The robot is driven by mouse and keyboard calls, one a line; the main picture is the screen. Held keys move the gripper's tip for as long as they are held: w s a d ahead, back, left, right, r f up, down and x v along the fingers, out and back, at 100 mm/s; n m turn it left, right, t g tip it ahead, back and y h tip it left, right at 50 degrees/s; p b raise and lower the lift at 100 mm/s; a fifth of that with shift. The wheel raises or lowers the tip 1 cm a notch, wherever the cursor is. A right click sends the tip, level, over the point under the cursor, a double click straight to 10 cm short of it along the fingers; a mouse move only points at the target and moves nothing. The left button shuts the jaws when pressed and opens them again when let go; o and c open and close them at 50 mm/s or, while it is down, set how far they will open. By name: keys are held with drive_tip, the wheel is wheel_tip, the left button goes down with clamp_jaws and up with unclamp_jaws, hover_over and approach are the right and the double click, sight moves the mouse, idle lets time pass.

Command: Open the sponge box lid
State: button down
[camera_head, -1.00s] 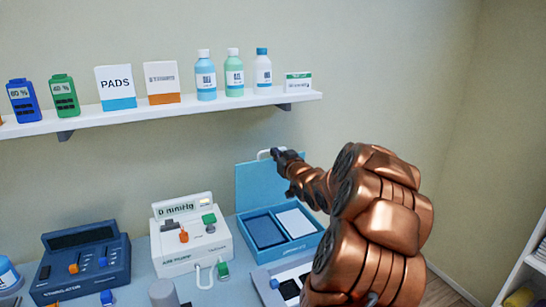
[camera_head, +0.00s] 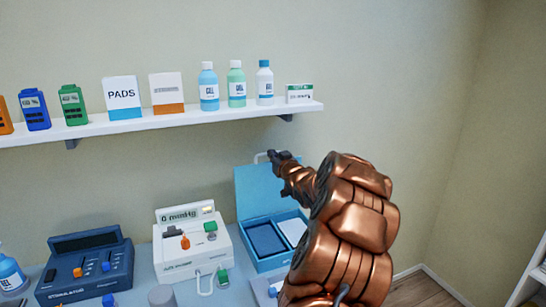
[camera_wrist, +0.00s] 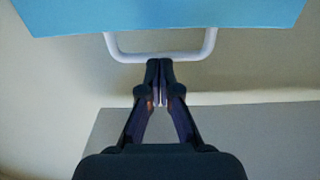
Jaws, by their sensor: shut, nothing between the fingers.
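The blue sponge box (camera_head: 270,262) stands on the table against the wall. Its lid (camera_head: 256,190) stands raised, near upright, at the back of the box. Two compartments show inside, one dark blue and one pale. The lid's white handle (camera_head: 260,157) is at the lid's top edge; in the wrist view the handle (camera_wrist: 160,57) is a U-shaped bar under the blue lid (camera_wrist: 170,14). My gripper (camera_head: 275,155) is shut and empty, its fingertips (camera_wrist: 160,62) at the handle's bar. I cannot tell whether they touch it. My arm hides the box's right side.
A vacuum unit (camera_head: 190,245) and a dark stimulator (camera_head: 85,268) stand left of the box. A wall shelf (camera_head: 180,122) with bottles and cartons runs above. The wall right of my arm is clear.

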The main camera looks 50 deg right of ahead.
drive_tip(key=r+b+v, duration=0.3)
drive_tip(key=v, duration=1)
drive_tip(key=w+a+f+n+g+y, duration=0.15)
drive_tip(key=a+f, duration=0.25)
drive_tip(key=a, duration=0.4)
drive_tip(key=a+f+g+y, duration=0.25)
drive_tip(key=a+f, duration=0.25)
drive_tip(key=a, duration=0.3)
drive_tip(key=w+a+f+n+g+y, duration=0.1)
drive_tip(key=a+f+g, duration=0.25)
drive_tip(key=a, duration=0.45)
drive_tip(key=s+a+f+n+g+y, duration=0.1)
drive_tip(key=s+a+f+g, duration=0.1)
drive_tip(key=s+a, duration=0.6)
drive_tip(key=s+a+f+n+g+y, duration=0.1)
drive_tip(key=s+a+f+g, duration=0.2)
drive_tip(key=s+a, duration=0.5)
drive_tip(key=s+a+f+n+g+y, duration=0.1)
drive_tip(key=s+a+f+g, duration=0.1)
drive_tip(key=s+a+g, duration=0.3)
drive_tip(key=s+a, duration=0.3)
drive_tip(key=s, duration=0.4)
drive_tip(key=shift+a+f, duration=0.3)
drive_tip(key=shift+a, duration=0.1)
